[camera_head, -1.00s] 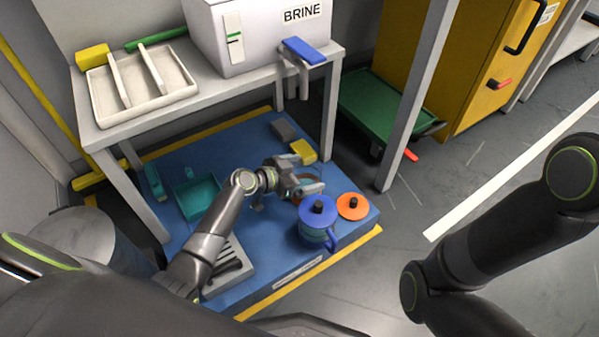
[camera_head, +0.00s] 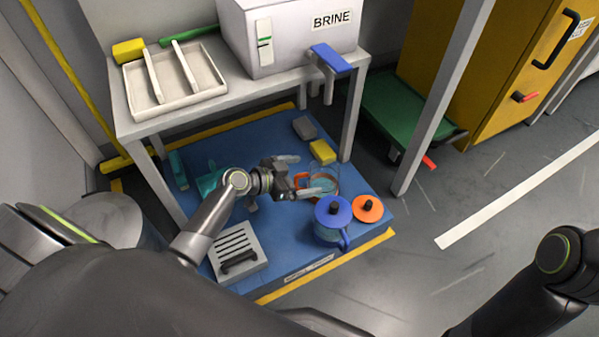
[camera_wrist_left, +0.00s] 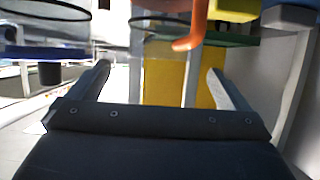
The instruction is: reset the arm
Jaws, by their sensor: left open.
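My left gripper (camera_head: 298,176) is open and empty over the blue platform (camera_head: 285,250). Its two spread fingers also show in the left wrist view (camera_wrist_left: 158,72), with nothing between them. Just right of it is a clear glass jug (camera_head: 327,181) with an orange handle (camera_head: 300,181); the fingers overlap the handle side in the head view, and I cannot tell if they touch. An orange hooked piece (camera_wrist_left: 190,28), likely that handle, shows at the top of the wrist view. My right arm shows at lower right, but its gripper is out of frame.
A blue-lidded jug (camera_head: 332,220) and an orange lid (camera_head: 368,208) stand near the platform's front right. A grey slotted block (camera_head: 238,250) lies front left. A yellow block (camera_head: 322,151) lies behind the jug. A grey table (camera_head: 235,95) with a BRINE box (camera_head: 290,38) stands behind.

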